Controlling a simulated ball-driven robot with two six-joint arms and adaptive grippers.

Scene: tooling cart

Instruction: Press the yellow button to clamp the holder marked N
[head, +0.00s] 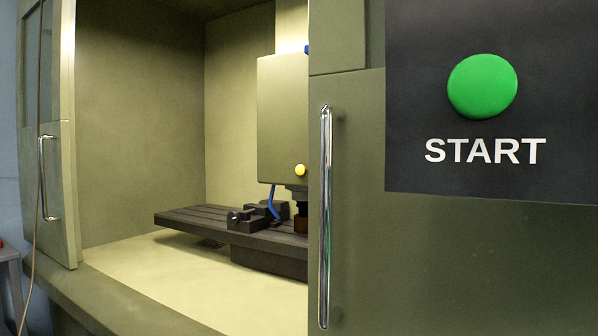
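The yellow button (300,170) is a small round knob low on the front of the olive spindle head (283,120) inside the machine. Below it a dark spindle end (301,207) hangs down, partly hidden by the right door. No holder marked N can be made out; the part under the spindle is too small and too covered to tell. Neither of my grippers is in view.
The machine's right door (350,200) with a chrome handle (325,215) covers the right side. The left door (55,190) stands apart from it, leaving an opening. A slotted table (190,217) carries a vise (250,218) inside. A green START button (482,86) is at upper right.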

